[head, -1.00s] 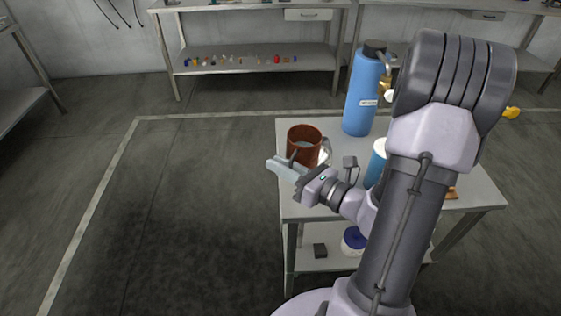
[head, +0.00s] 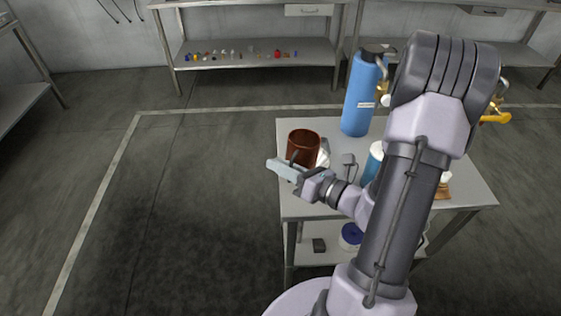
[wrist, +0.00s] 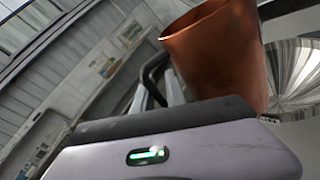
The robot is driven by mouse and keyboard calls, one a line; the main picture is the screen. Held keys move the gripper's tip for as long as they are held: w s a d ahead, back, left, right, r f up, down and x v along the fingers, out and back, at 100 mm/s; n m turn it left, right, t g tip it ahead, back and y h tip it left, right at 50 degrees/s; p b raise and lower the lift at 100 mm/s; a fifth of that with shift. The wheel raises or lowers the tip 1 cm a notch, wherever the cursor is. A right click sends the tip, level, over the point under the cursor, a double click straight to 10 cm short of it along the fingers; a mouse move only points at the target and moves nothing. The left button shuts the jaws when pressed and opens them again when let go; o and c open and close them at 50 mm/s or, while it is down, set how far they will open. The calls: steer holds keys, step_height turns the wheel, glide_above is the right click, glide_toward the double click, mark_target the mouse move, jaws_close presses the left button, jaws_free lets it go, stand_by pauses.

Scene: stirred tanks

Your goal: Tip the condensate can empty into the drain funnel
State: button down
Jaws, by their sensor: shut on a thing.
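The condensate can (head: 304,148) is a copper-brown open cup above the left end of the grey table. Its inside looks dark in the head view. My gripper (head: 291,167) is shut on the can's dark handle, at the near side of the can. In the wrist view the can (wrist: 215,55) and its dark handle (wrist: 150,75) show beyond the gripper. A silvery cone-shaped surface (wrist: 297,75), likely the drain funnel, lies right of the can there. In the head view a pale piece (head: 323,158) shows just right of the can, mostly hidden. The can's contents cannot be seen.
A tall blue bottle (head: 360,95) stands at the table's back. A smaller blue container (head: 373,162) with a white top stands beside my arm, partly hidden. The table (head: 300,208) has a lower shelf. The floor to its left is clear.

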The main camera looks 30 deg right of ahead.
mark_target(288, 154)
steer(key=shift+r+m+p, duration=0.25)
steer(key=shift+m+p, duration=0.15)
steer(key=shift+p, duration=0.4)
steer(key=shift+w+d+r+m+g+p, duration=0.25)
steer(key=shift+r+m+p, duration=0.4)
steer(key=shift+p, duration=0.95)
steer(key=shift+w+d+r+m+g+p, duration=0.1)
steer(key=shift+d+r+m+p, duration=0.3)
steer(key=shift+m+p, duration=0.8)
steer(key=shift+d+r+y+p, duration=0.1)
steer(key=shift+r+y+p, duration=0.2)
steer(key=shift+p, duration=0.65)
